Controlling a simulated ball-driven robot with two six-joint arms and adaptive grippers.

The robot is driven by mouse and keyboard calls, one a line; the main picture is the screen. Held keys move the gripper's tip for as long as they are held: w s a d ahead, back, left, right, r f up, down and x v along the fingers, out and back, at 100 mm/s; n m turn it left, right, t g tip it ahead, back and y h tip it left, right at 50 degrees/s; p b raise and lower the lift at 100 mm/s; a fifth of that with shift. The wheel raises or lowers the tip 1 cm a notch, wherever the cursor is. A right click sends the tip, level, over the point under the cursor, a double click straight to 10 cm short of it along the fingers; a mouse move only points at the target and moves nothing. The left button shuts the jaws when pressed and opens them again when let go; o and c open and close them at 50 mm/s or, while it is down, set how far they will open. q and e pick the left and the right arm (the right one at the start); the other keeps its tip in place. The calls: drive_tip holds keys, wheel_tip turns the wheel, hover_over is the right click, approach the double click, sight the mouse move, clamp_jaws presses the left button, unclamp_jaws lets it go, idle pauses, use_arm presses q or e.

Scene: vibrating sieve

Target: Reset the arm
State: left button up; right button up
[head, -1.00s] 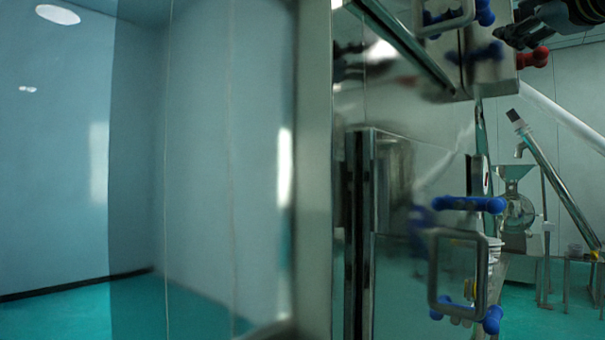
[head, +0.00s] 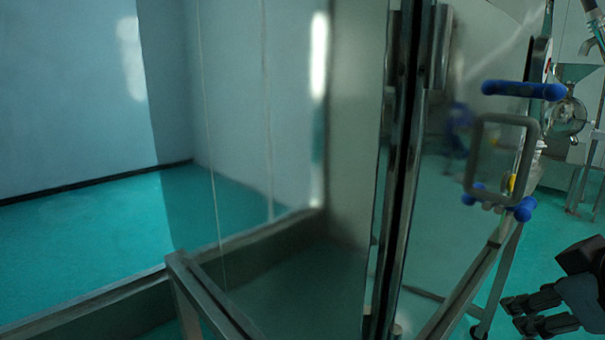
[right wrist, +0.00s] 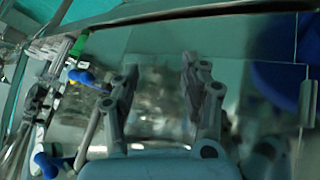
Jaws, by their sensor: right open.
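My right gripper (head: 518,314) is at the lower right corner of the head view, dark and jointed, its fingers pointing left. Part of my right arm beside it is cut off by the frame edge. In the right wrist view the two fingers of the right gripper (right wrist: 160,75) stand apart with nothing held between them. The space between the fingers shows only a blurred shiny surface behind. My left gripper is not in view.
A steel panel has a grey square handle (head: 476,160) with blue knobs (head: 523,90). A steel frame rail (head: 185,295) crosses the lower left. A grinder-like machine (head: 568,115) stands at the back right. Green floor (head: 95,225) is open at the left.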

drive_tip(key=s+a+f+m+g+y, duration=0.1)
drive_tip(key=s+a+f+g, duration=0.1)
drive_tip(key=s+f, duration=0.4)
drive_tip(key=s+a+f+m+g, duration=0.2)
drive_tip(key=s+f, duration=0.2)
drive_tip(key=s, duration=0.4)
drive_tip(key=s+d+f+g+b, duration=0.15)
drive_tip(key=f+b, duration=0.45)
drive_tip(key=f, duration=1.5)
drive_tip(key=s+d+f+g+b, duration=0.1)
drive_tip(key=s+f+b, duration=0.35)
drive_tip(key=f, duration=1.55)
drive_tip(key=s+f+b, duration=0.4)
drive_tip(key=s+f, duration=0.3)
drive_tip(key=f, duration=0.3)
drive_tip(key=s+f+b, duration=0.5)
drive_tip(key=s+f, duration=0.3)
drive_tip(key=f, duration=0.3)
drive_tip(key=shift+s+d+g, duration=0.15)
drive_tip(key=shift+d+g, duration=0.3)
drive_tip(key=shift+f, duration=0.1)
